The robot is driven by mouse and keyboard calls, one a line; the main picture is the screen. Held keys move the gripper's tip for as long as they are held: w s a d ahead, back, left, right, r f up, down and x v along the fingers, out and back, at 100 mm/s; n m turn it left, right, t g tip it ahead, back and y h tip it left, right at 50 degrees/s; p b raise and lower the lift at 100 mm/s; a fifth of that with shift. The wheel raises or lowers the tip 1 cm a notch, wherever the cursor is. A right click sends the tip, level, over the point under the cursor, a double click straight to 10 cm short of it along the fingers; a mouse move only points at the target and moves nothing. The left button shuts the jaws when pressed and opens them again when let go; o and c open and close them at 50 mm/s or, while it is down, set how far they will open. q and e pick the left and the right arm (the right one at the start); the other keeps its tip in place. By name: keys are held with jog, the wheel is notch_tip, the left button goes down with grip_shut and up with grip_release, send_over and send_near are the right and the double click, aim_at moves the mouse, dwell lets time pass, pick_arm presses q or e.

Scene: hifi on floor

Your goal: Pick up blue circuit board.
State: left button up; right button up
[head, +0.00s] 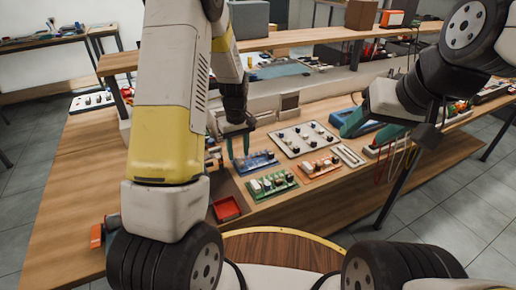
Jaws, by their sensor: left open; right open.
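The blue circuit board (262,162) lies on the wooden workbench near the middle of the head view, with small dark and light parts on it. My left gripper (238,154) is open and points down over the board's left end. Its teal fingers overlap that end in the picture. I cannot tell whether they touch it. My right gripper (358,144) is open and empty over the right part of the bench, well apart from the blue board.
A green board (272,184) lies just in front of the blue one, an orange board (316,169) to the right, and a white panel with knobs (303,138) behind. A red tray (227,208) is at the front edge. The bench's left part (85,185) is largely clear.

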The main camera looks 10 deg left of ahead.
aim_at(240, 160)
pick_arm(q)
notch_tip(240, 160, down, 4)
jog(key=shift+w, duration=0.15)
grip_shut()
jog(key=shift+r, duration=0.15)
